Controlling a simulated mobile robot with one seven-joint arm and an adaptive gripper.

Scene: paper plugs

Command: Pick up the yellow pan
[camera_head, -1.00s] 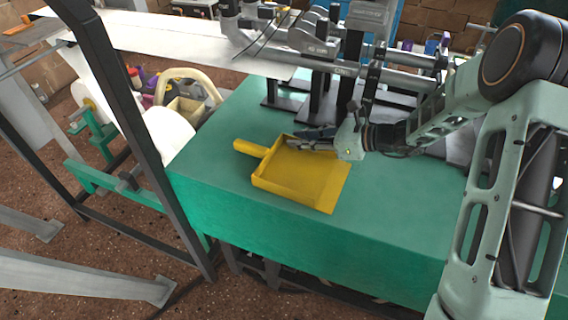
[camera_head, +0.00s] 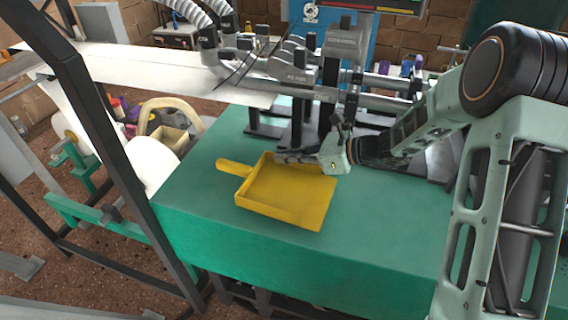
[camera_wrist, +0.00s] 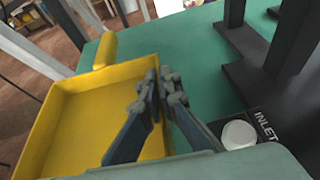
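The yellow pan (camera_head: 290,195) is a shallow square tray with a short handle (camera_head: 235,168) pointing to the back left. It lies flat on the green table top. In the wrist view the pan (camera_wrist: 80,115) fills the left half, with its handle at the top. My gripper (camera_head: 283,157) is at the pan's back wall, reaching in from the right. In the wrist view my gripper's dark fingers (camera_wrist: 160,82) are close together, one on each side of the pan's wall. Parts of that wall are hidden behind the fingers.
The green table (camera_head: 200,220) is clear in front of and right of the pan. Black posts and a metal machine (camera_head: 300,100) stand behind it. A white round knob (camera_wrist: 238,134) is right of the fingers in the wrist view. A dark frame post (camera_head: 110,140) stands at left.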

